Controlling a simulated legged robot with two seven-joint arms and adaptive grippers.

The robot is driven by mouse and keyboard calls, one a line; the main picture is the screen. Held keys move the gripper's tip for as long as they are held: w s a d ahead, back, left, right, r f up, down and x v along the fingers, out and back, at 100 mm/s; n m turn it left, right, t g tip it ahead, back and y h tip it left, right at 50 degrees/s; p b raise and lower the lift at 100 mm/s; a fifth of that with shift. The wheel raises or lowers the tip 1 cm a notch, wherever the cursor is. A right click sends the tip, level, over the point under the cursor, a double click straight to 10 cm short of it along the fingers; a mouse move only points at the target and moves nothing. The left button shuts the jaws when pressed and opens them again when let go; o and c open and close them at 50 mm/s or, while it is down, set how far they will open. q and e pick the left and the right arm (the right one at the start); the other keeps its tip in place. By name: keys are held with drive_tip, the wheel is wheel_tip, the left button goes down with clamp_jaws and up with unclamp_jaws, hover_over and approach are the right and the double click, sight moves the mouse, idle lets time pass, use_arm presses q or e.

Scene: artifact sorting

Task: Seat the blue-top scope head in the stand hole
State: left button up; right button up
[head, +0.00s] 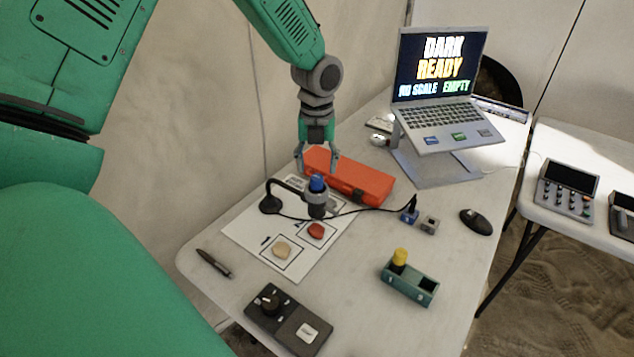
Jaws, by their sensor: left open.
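The blue-top scope head (317,184) is at the end of the arm of the small black stand (270,204), upright over the white sheet. Its dark lower body shows below the blue top; I cannot tell how deep it sits in the stand hole, which is hidden. My left gripper (317,165) is open, fingers pointing down, just above and behind the blue top in the picture. Nothing shows between its fingers. My right gripper is not in view.
An orange case (365,182) lies behind the stand. A teal block (420,290) holds a yellow-top piece (399,259). Red (316,230) and tan (282,250) pieces lie on the sheet (247,232). A cable runs right from the stand. A laptop (440,100), mouse (476,221) and knob panel (290,320) surround them.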

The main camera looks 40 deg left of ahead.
sight(318, 176)
use_arm(q)
drive_tip(key=f, duration=0.3)
drive_tip(key=shift+d+f, duration=0.35)
drive_tip(key=shift+f, duration=0.25)
drive_tip(key=shift+a+f, duration=0.15)
drive_tip(key=shift+a, duration=0.35)
drive_tip(key=shift+c, duration=0.8)
drive_tip(key=shift+a, duration=0.1)
drive_tip(key=c, duration=0.7)
clamp_jaws()
drive_tip(key=shift+d, duration=0.4)
